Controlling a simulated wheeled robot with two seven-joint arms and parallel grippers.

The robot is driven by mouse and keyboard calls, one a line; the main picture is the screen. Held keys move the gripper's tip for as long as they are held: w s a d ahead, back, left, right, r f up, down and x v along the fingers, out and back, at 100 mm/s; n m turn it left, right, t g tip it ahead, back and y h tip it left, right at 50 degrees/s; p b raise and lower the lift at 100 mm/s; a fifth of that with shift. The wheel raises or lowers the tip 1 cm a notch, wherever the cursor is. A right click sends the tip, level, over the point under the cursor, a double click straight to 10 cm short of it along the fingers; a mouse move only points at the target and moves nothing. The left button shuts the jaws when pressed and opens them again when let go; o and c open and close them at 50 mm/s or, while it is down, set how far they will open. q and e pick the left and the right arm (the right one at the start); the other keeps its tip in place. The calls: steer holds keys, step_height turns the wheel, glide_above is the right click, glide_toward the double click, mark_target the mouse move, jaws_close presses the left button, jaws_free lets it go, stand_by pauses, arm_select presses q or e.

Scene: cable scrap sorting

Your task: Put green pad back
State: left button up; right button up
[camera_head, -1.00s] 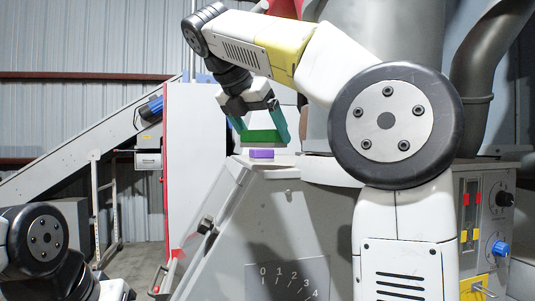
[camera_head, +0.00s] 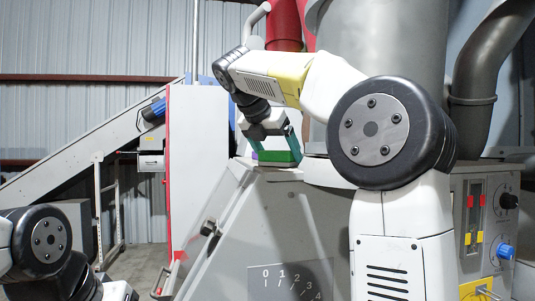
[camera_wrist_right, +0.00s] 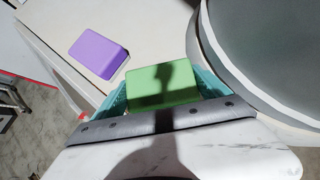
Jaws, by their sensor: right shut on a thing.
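The green pad (camera_head: 276,157) is held between the teal fingers of my right gripper (camera_head: 272,150), low at the top of the grey machine. In the right wrist view the green pad (camera_wrist_right: 163,86) sits between the fingers of the right gripper (camera_wrist_right: 165,95). I cannot tell whether the pad touches the surface below. A purple pad (camera_wrist_right: 98,53) lies on the pale machine top, apart from the green pad and to its left in the wrist view. In the head view it is mostly hidden behind the gripper. My left gripper is out of the picture; only arm parts show at lower left.
The pale machine top (camera_wrist_right: 60,22) has bare room around the purple pad. A large round grey drum (camera_wrist_right: 270,50) stands close beside the right gripper. A control panel with a blue knob (camera_head: 504,251) is at the right. A conveyor (camera_head: 75,149) slopes at the left.

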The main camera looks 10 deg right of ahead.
steer(key=shift+f, duration=0.1)
steer(key=o, duration=1.2)
steer(key=shift+s+a+r, duration=0.15)
steer(key=shift+r, duration=0.2)
steer(key=v, duration=1.1)
steer(key=shift+s+r, duration=0.1)
steer(key=shift+r, duration=0.05)
